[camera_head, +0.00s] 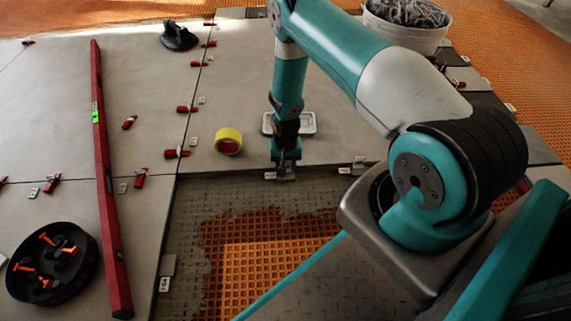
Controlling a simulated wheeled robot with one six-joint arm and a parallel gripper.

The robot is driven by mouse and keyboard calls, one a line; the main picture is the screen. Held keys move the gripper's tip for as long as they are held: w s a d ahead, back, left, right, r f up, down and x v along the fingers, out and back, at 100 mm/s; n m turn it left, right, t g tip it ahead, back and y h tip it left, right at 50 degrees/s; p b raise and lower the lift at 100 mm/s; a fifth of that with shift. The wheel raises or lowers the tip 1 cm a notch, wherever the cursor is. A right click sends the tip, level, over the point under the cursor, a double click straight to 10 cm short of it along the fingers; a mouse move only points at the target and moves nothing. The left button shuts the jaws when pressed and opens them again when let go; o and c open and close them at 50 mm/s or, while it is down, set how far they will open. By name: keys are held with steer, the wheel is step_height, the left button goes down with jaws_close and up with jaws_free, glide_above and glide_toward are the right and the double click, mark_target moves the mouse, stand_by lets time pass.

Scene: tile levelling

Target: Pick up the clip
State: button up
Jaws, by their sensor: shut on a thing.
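My gripper (284,172) points down at the near edge of the large grey tile, beside the open bed. It is shut on a small pale clip (270,175), of which only a little shows at the fingertips. The rest of the clip is hidden by the fingers. I cannot tell whether the clip touches the tile edge or is lifted off it. Another pale clip (344,171) sits along the same edge to the right.
A white tray (308,123) lies behind my gripper, with a yellow tape roll (229,141) to the left. Red wedges (176,153) line the tile joint. A long red level (107,190), a black round tray (81,266) and a white bucket (405,35) stand around. The orange mat (262,262) is bare.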

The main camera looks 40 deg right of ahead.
step_height(320, 180, up, 19)
steer(key=p, duration=1)
steer(key=f+b, duration=0.2)
steer(key=f, duration=0.2)
steer(key=f+b, duration=0.2)
steer(key=f, duration=0.2)
steer(key=f+b, duration=0.2)
steer(key=f, duration=0.3)
steer(key=shift+s+a, duration=0.2)
steer(key=shift+s, duration=0.15)
step_height(320, 180, down, 6)
steer(key=b, duration=0.5)
steer(key=shift+b, duration=0.4)
steer(key=shift+f, duration=0.15)
steer(key=shift+w+d, duration=0.3)
steer(key=shift+w, duration=0.1)
steer(key=o, duration=0.8)
steer(key=shift+o, duration=0.2)
